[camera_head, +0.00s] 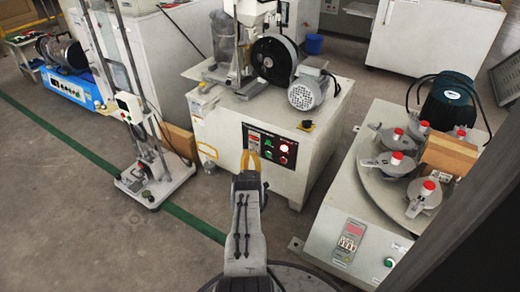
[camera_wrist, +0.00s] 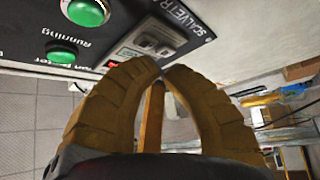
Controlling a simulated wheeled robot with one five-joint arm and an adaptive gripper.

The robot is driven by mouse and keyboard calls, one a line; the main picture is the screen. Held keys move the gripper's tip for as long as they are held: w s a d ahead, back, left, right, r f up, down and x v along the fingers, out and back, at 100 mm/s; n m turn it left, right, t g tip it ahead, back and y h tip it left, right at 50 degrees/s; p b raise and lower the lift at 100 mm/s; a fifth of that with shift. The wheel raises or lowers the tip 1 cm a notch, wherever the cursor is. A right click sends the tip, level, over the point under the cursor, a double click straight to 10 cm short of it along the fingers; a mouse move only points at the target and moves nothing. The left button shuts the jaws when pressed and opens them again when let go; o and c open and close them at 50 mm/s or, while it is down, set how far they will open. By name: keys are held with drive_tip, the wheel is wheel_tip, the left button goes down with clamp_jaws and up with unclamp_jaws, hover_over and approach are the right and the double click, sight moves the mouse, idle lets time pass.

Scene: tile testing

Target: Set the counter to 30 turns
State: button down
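A counter (camera_wrist: 150,47) with a small display and grey keys sits on the dark control panel (camera_head: 270,147) of the white machine in the middle. The wrist view shows it just beyond my fingertips, partly covered by them; its digits are too small to read. My gripper (camera_head: 250,158) has yellow fingers in front of that panel, and they hide its left part in the head view. In the wrist view the curved fingers (camera_wrist: 163,68) come together at the tips with nothing held between them. I cannot tell whether they touch the panel.
Green buttons (camera_wrist: 88,12) lie beside the counter. Another red display and keypad (camera_head: 350,236) is on the round-table machine at right, which carries several red-topped holders. A column stand (camera_head: 155,180) is at left. Floor is open at lower left.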

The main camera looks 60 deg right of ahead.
drive_tip(key=shift+d, duration=0.75)
idle(2.3)
drive_tip(key=shift+a, duration=0.15)
idle(0.3)
drive_tip(key=shift+a+p, duration=0.35)
drive_tip(key=shift+a, duration=0.25)
drive_tip(key=c, duration=1.9)
unclamp_jaws()
clamp_jaws()
